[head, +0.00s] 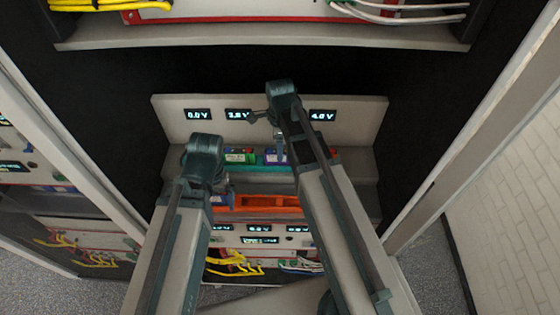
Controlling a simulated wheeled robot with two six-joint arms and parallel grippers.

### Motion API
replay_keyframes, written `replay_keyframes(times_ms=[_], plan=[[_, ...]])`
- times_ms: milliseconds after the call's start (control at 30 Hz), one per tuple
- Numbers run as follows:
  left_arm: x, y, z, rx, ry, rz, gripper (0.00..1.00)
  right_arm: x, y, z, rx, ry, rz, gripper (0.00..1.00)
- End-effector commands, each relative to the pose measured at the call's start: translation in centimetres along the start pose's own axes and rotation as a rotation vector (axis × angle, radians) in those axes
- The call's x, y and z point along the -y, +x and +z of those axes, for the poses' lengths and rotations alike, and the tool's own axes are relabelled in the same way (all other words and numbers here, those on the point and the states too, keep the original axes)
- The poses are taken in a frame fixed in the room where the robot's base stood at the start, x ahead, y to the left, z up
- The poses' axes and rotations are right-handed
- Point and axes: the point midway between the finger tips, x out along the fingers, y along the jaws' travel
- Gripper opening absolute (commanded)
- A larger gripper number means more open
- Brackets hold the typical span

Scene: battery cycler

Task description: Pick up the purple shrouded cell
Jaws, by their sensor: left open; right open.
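The purple shrouded cell (272,159) sits in the bench row below the displays, right of a green cell (240,157). It is small and partly hidden by my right arm. My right gripper (265,125) is open in front of the display panel, just above the purple cell in the picture and apart from it as far as I can tell. My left gripper (221,184) is open, lower and to the left, beside the orange tray (266,202); its fingers are mostly hidden behind its wrist.
The display panel (170,117) reads 0.0 V, about 3.8 V and 4.0 V. A shelf (250,40) with yellow and white cables overhangs the bay. Yellow cables (232,263) hang below. Rack posts (440,190) bound the bay on both sides.

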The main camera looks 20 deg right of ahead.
Motion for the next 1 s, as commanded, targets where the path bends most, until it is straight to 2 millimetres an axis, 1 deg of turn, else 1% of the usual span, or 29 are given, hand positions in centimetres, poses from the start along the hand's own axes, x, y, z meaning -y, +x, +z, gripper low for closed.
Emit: replay_keyframes(times_ms=[33,200,300,500,567,600,767,800,867,1000], plan=[[-0.1,1.4,-0.1,0.0,0.002,0.0,1.0,0.1,1.4,0.0,0.0,0.0,0.0,0.62],[-0.3,3.2,-0.2,0.0,0.006,-0.001,1.0,0.1,3.2,0.0,0.0,0.0,0.0,0.62],[-0.3,3.4,-0.2,0.0,0.008,-0.002,1.0,0.1,3.4,0.0,0.0,0.0,0.0,0.62],[-0.3,3.2,-0.2,0.0,0.008,-0.002,1.0,0.1,3.2,0.0,0.0,0.0,0.0,0.62],[-0.3,3.2,-0.2,0.0,0.008,-0.001,1.0,0.1,3.2,0.0,0.0,0.0,0.0,0.54],[-0.3,3.2,-0.2,0.0,0.008,-0.001,1.0,0.1,3.2,0.0,0.0,0.0,0.0,0.46],[-0.3,3.2,-0.2,0.0,0.007,-0.001,1.0,0.1,3.2,0.0,0.0,0.0,0.0,0.17],[-0.3,3.2,-0.2,0.0,0.007,-0.001,1.0,0.1,3.2,0.0,0.0,0.0,0.0,0.1],[-0.3,3.2,-0.2,0.0,0.007,-0.001,1.0,0.1,3.2,0.0,0.0,0.0,0.0,0.0],[-0.3,3.2,-0.2,0.0,0.007,-0.001,1.0,0.1,3.2,0.0,0.0,0.0,0.0,0.0]])
